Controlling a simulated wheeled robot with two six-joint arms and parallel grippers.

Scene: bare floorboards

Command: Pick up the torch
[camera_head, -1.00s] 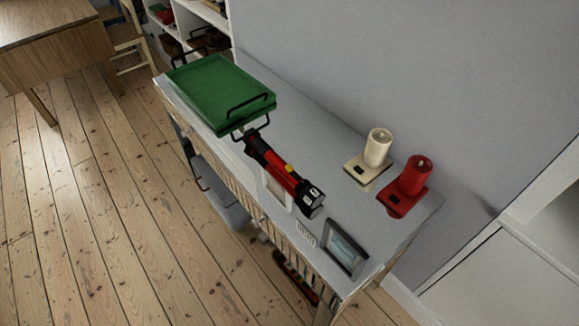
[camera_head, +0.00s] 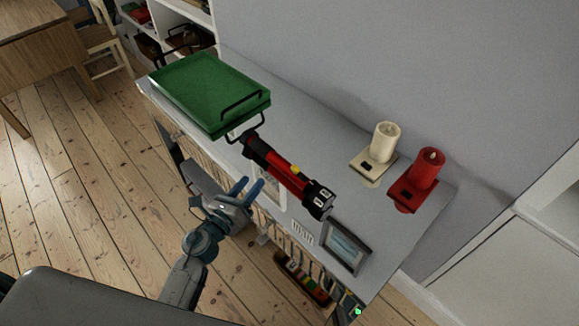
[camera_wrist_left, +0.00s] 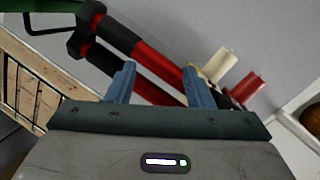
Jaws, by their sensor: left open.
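In the left wrist view the torch (camera_wrist_left: 122,39) runs slantwise beyond the two blue fingers (camera_wrist_left: 158,82). A second parallel red-black shape shows below it, perhaps a reflection. A dark part with a green light at the lower right of the head view may be my right arm; its fingers cannot be made out.
A green tray (camera_head: 205,88) with black handles stands at the torch's far end. A white candle (camera_head: 384,143) and a red candle (camera_head: 427,168) stand near the wall. A picture frame (camera_head: 346,247) sits near the torch head. Open floor lies left.

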